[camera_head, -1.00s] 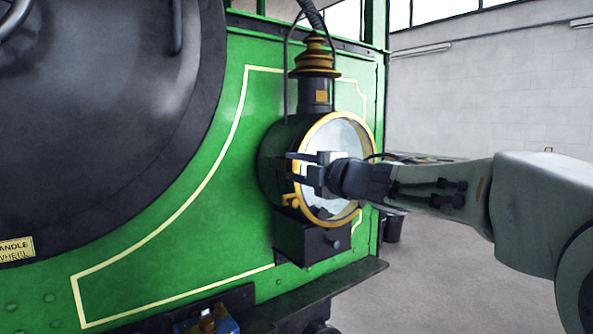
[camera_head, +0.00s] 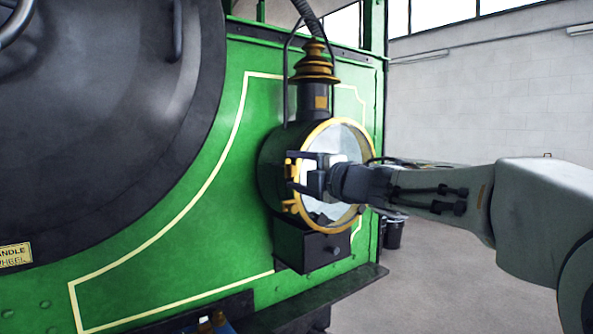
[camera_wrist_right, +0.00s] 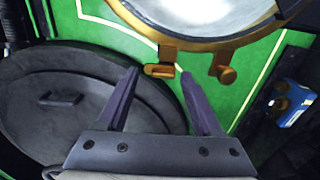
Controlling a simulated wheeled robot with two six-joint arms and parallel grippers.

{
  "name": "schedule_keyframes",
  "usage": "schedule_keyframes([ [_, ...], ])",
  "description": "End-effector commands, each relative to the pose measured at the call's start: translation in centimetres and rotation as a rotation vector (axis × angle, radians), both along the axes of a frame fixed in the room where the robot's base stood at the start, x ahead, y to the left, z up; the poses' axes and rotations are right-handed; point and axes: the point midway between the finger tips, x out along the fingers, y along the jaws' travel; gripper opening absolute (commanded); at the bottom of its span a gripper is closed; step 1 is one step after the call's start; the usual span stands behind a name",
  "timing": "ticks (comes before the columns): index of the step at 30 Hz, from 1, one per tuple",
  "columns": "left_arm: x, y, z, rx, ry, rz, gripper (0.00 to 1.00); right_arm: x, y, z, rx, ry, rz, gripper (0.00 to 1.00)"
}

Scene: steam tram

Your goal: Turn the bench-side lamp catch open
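The round lamp (camera_head: 272,165) is dark with a brass rim and a pale glass, fixed on the green front. The small brass catch (camera_wrist_right: 160,71) sits at the rim's edge; in the head view brass parts of it (camera_head: 289,168) show at the rim's left side. My right gripper (camera_head: 293,172) is open at the catch. In the right wrist view, its two fingers (camera_wrist_right: 158,80) stand apart, with the catch between or just beyond the tips; contact cannot be told. A second brass knob (camera_wrist_right: 225,74) is on the rim beside it. My left gripper is not in view.
The lamp's dark lower box (camera_head: 305,245) is under the rim, above a dark ledge (camera_head: 330,296). The big dark round door (camera_head: 110,110) fills the left. A blue box (camera_wrist_right: 297,100) with brass fittings sits low down. Open floor lies right.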

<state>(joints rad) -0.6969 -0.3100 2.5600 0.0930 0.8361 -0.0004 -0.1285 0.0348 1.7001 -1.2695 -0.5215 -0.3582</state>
Motion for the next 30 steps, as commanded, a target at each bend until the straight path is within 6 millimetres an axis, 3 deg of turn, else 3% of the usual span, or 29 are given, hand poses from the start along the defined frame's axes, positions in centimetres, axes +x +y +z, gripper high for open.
schedule_keyframes([
  [8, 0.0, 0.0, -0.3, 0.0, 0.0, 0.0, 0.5, -1.0, -0.7, -0.1, -0.001, 0.001, 0.001, 0.68],
  [21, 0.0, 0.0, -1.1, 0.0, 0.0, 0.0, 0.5, -7.4, -5.4, 0.0, -0.001, -0.001, -0.003, 0.68],
  [30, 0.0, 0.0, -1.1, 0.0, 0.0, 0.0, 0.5, -8.5, -6.1, 0.0, 0.0, 0.001, 0.0, 0.68],
])
